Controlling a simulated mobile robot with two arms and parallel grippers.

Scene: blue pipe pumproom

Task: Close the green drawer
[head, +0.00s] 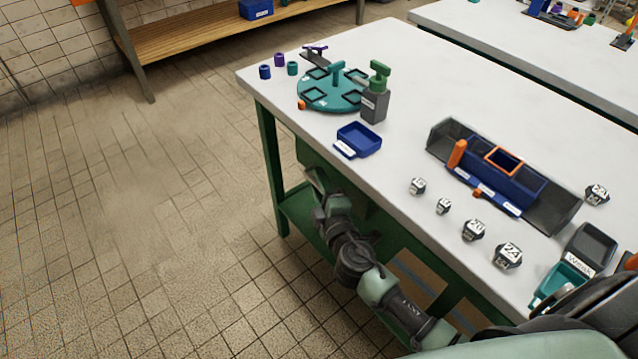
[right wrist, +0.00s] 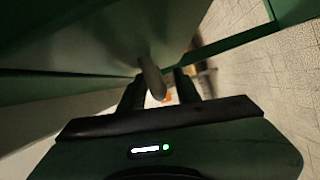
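The green drawer shows as a dark green front (head: 309,155) under the near edge of the white table, partly hidden by the tabletop and my arm. I cannot tell how far out it stands. My right gripper (head: 318,182) is below the table edge, close by the drawer. In the right wrist view, a large green surface (right wrist: 95,35) fills the upper left. A grey rounded bar, which looks like a handle (right wrist: 152,78), hangs between the two dark fingers of my right gripper (right wrist: 160,92). The fingers are apart; contact is unclear. My left gripper is not in view.
A green lower shelf (head: 298,208) runs below. The tiled floor (head: 130,220) at left is clear.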

